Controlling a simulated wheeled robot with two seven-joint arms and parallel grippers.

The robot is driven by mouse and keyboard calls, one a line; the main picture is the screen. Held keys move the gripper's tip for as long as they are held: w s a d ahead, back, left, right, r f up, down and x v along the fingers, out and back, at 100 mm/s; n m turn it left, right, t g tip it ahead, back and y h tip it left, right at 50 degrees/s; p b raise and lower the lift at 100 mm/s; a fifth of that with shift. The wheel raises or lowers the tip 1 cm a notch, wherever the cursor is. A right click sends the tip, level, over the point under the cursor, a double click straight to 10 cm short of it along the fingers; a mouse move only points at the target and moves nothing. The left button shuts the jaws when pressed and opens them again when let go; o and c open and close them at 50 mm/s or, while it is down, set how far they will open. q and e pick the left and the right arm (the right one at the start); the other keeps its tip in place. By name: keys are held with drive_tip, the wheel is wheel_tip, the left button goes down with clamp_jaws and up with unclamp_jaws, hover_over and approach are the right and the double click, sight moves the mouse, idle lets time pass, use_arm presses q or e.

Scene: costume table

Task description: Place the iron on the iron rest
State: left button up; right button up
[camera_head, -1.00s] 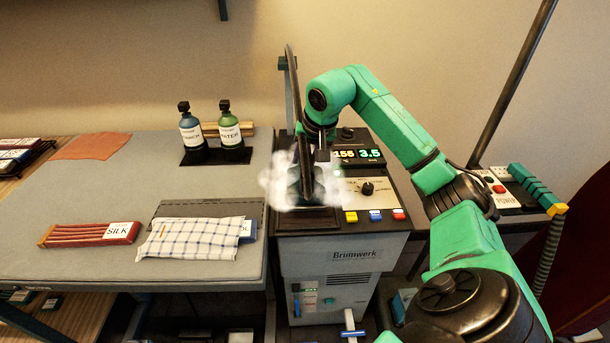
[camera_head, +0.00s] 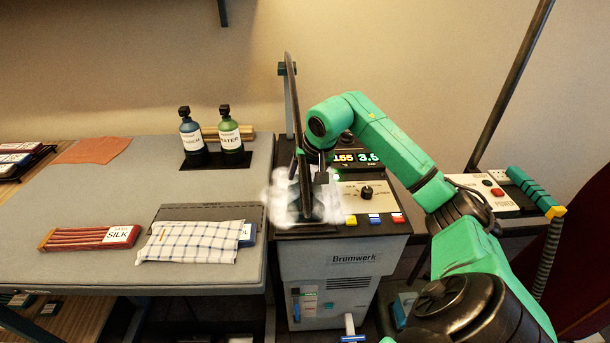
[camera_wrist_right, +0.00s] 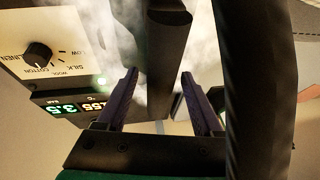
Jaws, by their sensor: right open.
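The iron (camera_head: 305,208) stands at the left of the steam station's top, over the dark iron rest (camera_head: 286,231). White steam surrounds it and blurs its outline and its contact with the rest. My right gripper (camera_head: 318,168) is just above the iron in the head view. In the right wrist view, the gripper (camera_wrist_right: 161,80) is open. Its two fingers stand on either side of the dark iron handle (camera_wrist_right: 167,45), with gaps showing on both sides. My left gripper is not in view.
A black hose (camera_head: 292,90) rises from the iron, and crosses close on the right in the wrist view. The Brumwerk station (camera_head: 355,257) has a lit display and coloured buttons. Left is the grey board (camera_head: 100,200) with a checked cloth (camera_head: 190,242) and two bottles (camera_head: 230,138).

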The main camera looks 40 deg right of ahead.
drive_tip(key=v, duration=1.1)
drive_tip(key=shift+s+r, duration=0.2)
drive_tip(key=shift+r, duration=0.15)
drive_tip(key=shift+a+f, duration=0.1)
